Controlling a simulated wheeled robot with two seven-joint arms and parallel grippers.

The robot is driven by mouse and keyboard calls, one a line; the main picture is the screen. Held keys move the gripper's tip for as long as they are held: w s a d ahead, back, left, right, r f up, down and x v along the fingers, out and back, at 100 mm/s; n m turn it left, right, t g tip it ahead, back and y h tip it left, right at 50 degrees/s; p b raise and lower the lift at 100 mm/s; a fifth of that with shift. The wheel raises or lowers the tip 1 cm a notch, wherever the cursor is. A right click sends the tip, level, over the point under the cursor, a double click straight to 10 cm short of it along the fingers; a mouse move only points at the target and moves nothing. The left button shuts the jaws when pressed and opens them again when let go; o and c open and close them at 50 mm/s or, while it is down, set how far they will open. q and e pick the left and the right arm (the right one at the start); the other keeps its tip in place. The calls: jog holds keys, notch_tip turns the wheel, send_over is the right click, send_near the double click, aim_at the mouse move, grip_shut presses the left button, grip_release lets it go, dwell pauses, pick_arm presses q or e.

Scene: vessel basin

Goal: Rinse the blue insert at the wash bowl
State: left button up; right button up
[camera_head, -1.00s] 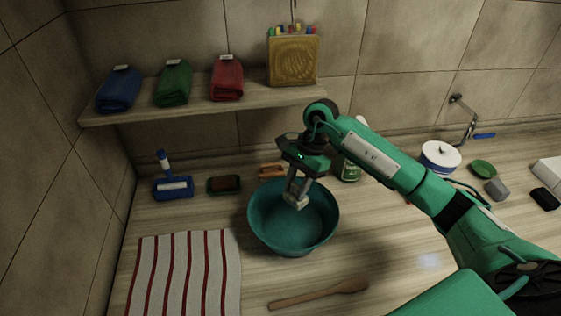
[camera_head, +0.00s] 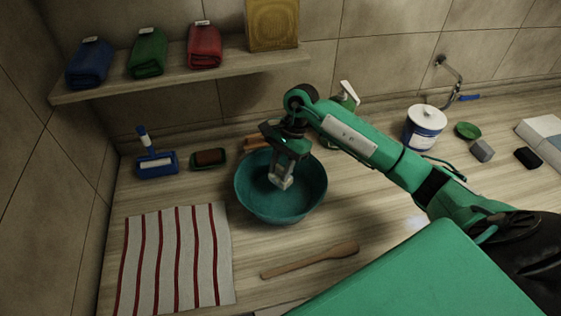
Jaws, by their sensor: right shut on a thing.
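The wash bowl (camera_head: 307,197) is a round teal bowl standing on the wooden counter. My right gripper (camera_head: 281,182) reaches down into the bowl's opening from above, its fingers inside the rim. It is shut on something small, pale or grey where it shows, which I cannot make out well. I cannot identify the blue insert in this view; the fingers and the dim light hide what is between them. Whether the fingertips touch the bowl's inside cannot be told. My left gripper is not in view.
A lidded pot (camera_head: 424,127) is at right.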

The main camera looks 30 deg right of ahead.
aim_at(281, 166)
notch_tip(281, 166, down, 5)
jog(key=shift+r+b, duration=0.2)
jog(key=shift+b, duration=0.4)
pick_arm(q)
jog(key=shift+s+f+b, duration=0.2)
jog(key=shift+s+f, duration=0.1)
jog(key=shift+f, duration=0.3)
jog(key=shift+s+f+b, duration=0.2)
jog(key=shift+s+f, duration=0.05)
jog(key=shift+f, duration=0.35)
pick_arm(e)
jog(key=shift+f, duration=1.25)
jog(key=shift+r+p, duration=1.75)
jog(key=shift+r, duration=4.35)
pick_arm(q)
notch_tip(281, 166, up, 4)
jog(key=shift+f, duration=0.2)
pick_arm(e)
jog(key=shift+r, duration=0.35)
pick_arm(q)
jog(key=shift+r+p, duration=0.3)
jog(key=shift+p, duration=0.05)
pick_arm(e)
jog(key=shift+r, duration=2)
